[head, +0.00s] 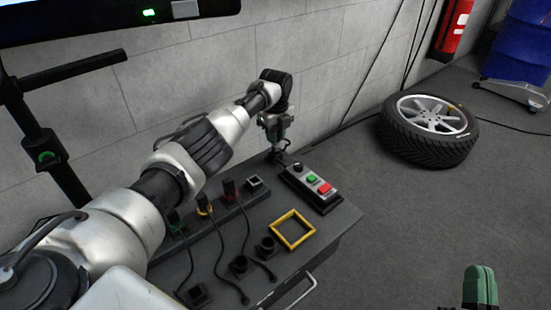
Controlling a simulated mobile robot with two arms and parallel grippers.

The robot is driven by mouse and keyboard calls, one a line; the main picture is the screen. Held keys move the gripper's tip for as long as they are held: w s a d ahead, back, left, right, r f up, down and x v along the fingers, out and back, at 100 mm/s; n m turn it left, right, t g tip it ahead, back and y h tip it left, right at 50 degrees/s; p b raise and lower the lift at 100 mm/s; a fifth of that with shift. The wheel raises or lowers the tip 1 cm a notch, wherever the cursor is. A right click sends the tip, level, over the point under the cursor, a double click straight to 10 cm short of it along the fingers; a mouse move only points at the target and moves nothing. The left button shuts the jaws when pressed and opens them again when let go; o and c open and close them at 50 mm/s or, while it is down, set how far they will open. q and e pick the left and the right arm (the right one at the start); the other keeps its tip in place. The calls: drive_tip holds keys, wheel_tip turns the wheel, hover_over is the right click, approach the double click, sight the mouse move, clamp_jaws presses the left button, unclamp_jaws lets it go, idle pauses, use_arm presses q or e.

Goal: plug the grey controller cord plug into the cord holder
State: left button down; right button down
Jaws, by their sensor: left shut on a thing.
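My left gripper (280,145) reaches over the back right of the dark bench, pointing down behind the push-button controller (310,188). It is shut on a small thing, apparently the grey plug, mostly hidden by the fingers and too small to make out. A dark cord shows just below the fingertips. A square holder with a pale rim (254,183) looks empty and stands to the left of the controller, at the end of the row of plugs. It looks like the cord holder. My gripper is behind and to the right of it, apart from it. My right gripper is not visible.
Black sockets (238,266) and a yellow square frame (292,230) lie nearer. A tyre (428,130) and an unidentified green object (480,286) are off the bench.

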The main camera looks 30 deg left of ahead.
use_arm(q)
drive_tip(key=shift+f, duration=0.15)
drive_tip(key=shift+f+b, duration=0.75)
drive_tip(key=shift+f, duration=0.6)
drive_tip(key=c, duration=1)
unclamp_jaws()
drive_tip(key=shift+o, duration=0.4)
use_arm(e)
drive_tip(key=s+r+t+y, duration=0.1)
drive_tip(key=s+r+t, duration=0.1)
drive_tip(key=s+r+t+y, duration=0.1)
drive_tip(key=r+t, duration=0.1)
drive_tip(key=t, duration=0.1)
drive_tip(key=shift+s+r, duration=0.35)
use_arm(q)
drive_tip(key=shift+r, duration=0.1)
